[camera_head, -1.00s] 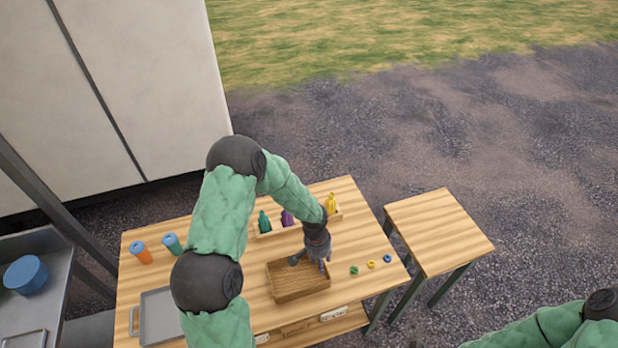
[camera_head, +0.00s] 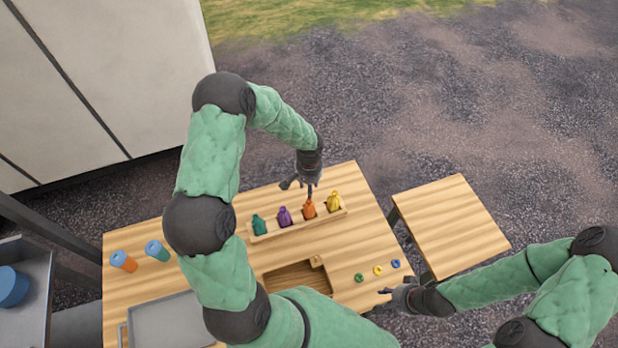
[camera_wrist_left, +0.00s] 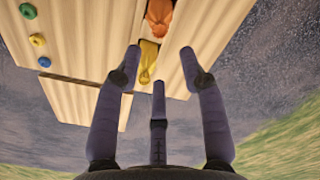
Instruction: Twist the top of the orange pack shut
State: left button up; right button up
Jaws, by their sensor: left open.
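The orange pack (camera_head: 309,210) stands in a wooden rack (camera_head: 267,236), between the purple pack (camera_head: 284,217) and the yellow pack (camera_head: 333,202). My left gripper (camera_head: 304,186) is just above and behind the orange pack, fingers spread. In the left wrist view the open fingers (camera_wrist_left: 160,60) are empty. The orange pack (camera_wrist_left: 159,16) shows at the top edge there, partly cut off, with the yellow pack (camera_wrist_left: 148,62) between the fingers in the picture. My right gripper (camera_head: 390,292) is by the table's right front, near the rings; its opening is too small to judge.
A teal pack (camera_head: 259,224) stands at the rack's left end. Green (camera_head: 359,278), yellow (camera_head: 378,269) and blue (camera_head: 395,264) rings lie on the table. A wooden tray (camera_head: 285,278) is partly hidden by my left arm.

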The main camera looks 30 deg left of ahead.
aim_at(309, 200)
pick_arm(q)
jog(key=shift+s+f+b, duration=0.1)
jog(key=shift+f+b, duration=0.2)
jog(key=shift+f, duration=0.25)
notch_tip(309, 200, down, 6)
jog(key=b, duration=0.4)
jog(key=shift+f+b, duration=0.85)
jog(key=shift+b, duration=0.3)
jog(key=c, duration=0.7)
